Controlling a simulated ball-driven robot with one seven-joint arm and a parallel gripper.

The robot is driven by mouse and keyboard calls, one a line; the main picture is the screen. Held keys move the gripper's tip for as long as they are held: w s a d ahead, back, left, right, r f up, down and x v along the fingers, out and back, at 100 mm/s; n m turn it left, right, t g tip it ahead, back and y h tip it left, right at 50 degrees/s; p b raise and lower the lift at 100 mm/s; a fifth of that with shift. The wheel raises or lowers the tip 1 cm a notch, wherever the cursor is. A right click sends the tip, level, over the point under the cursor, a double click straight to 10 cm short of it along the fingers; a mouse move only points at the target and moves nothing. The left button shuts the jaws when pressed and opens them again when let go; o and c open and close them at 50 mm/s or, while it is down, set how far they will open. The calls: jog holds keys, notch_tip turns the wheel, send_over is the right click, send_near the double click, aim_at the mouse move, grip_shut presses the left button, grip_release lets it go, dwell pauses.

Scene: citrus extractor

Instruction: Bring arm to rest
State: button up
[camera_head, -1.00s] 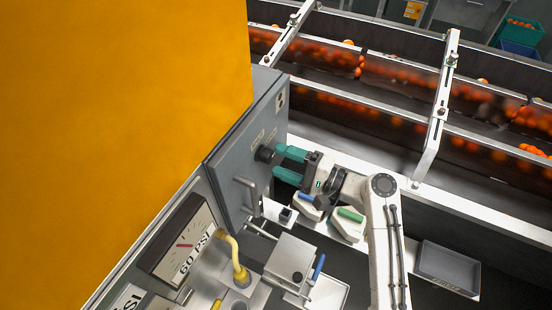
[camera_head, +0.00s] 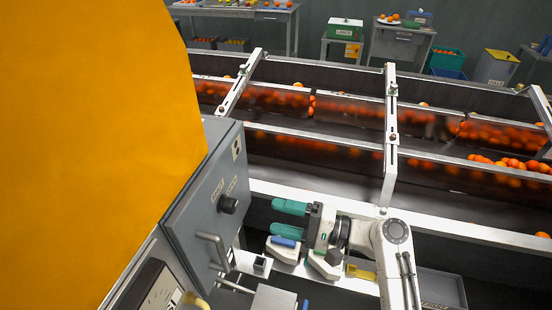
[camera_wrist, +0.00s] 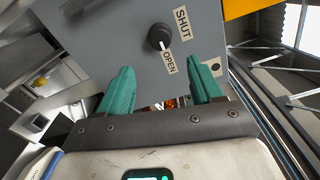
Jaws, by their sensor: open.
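My gripper (camera_head: 274,217) is open and empty, its two teal fingers pointing left towards the grey control box (camera_head: 200,215). A clear gap separates the fingertips from the black knob (camera_head: 228,204) on the box face. In the wrist view the open fingers of my gripper (camera_wrist: 161,68) frame the lower part of the box face. The knob (camera_wrist: 158,36) shows beyond them, its pale pointer mark turned towards the OPEN label (camera_wrist: 169,62) and away from the SHUT label (camera_wrist: 182,24). My arm stretches in from the lower right.
A conveyor (camera_head: 350,170) with blurred oranges runs behind my arm, crossed by white metal brackets (camera_head: 391,130). A large yellow housing (camera_head: 90,120) fills the left. Below my gripper are a blue-handled and a yellow-handled tool. A grey tray (camera_head: 442,290) lies at the lower right.

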jog(key=s+d+f+n+g+h, duration=0.1)
jog(key=s+d+f+n+h, duration=0.1)
jog(key=s+d+f+h, duration=0.35)
jog(key=s+d+f+n+g+h, duration=0.1)
jog(key=s+d+f+h, duration=0.2)
jog(key=s+f, duration=0.6)
jog(key=s+d+n+g+h, duration=0.2)
jog(key=s+d+h, duration=0.6)
jog(key=s+d, duration=0.6)
jog(key=s+g, duration=0.1)
jog(key=s, duration=0.2)
jog(key=shift+d+f+n+h, duration=0.15)
jog(key=shift+f+n+h, duration=0.15)
jog(key=shift+n+h, duration=0.1)
jog(key=shift+w, duration=0.1)
